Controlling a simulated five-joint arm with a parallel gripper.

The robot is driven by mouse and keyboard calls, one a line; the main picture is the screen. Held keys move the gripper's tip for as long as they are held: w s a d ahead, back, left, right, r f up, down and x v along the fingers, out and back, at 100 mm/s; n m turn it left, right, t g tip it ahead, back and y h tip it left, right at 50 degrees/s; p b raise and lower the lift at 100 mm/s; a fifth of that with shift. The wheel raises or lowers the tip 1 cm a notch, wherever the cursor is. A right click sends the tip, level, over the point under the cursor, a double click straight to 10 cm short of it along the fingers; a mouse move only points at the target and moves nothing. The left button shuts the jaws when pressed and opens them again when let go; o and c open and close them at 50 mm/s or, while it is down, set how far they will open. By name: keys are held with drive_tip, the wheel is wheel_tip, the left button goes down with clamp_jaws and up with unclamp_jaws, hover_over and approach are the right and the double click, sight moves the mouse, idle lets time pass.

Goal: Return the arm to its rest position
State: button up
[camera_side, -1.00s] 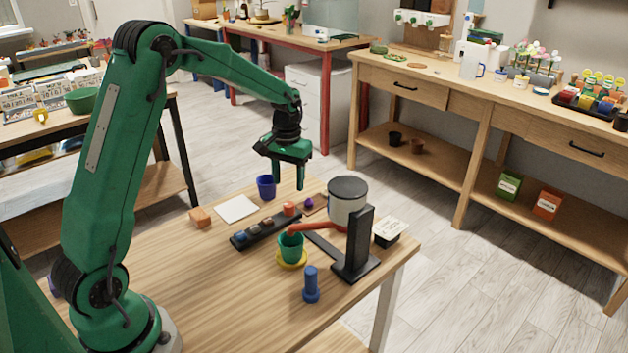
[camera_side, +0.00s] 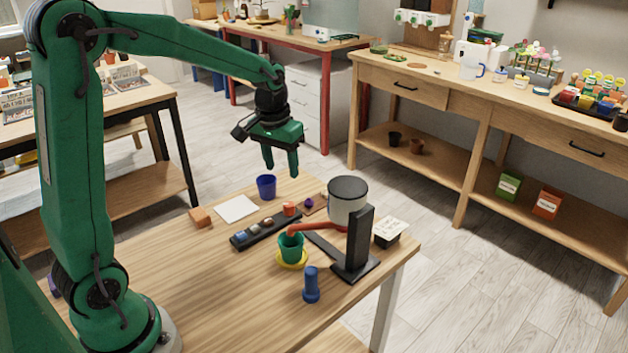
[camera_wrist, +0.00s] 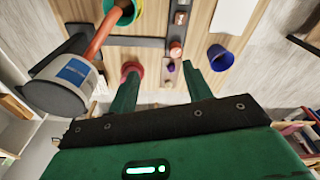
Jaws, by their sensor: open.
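My gripper (camera_side: 281,162) is open and empty. It hangs fingers-down in the air above the far part of the wooden table (camera_side: 200,265), behind the blue pot (camera_side: 266,187). In the wrist view its two green fingers (camera_wrist: 158,85) stand apart with nothing held between them. Beyond the fingertips a small purple thing (camera_wrist: 171,67) and a copper-coloured piece (camera_wrist: 176,49) show on the table. My arm is raised and reaches over the table from the left.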

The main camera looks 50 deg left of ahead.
drive_tip(key=s+d+r+m+t, duration=0.1)
drive_tip(key=s+d+r+t, duration=0.1)
drive_tip(key=s, duration=0.7)
drive_tip(key=s+d+r+m+t, duration=0.2)
drive_tip(key=s+d+r, duration=0.2)
drive_tip(key=s, duration=0.6)
drive_tip(key=shift+d+r, duration=0.2)
drive_tip(key=shift+d, duration=0.8)
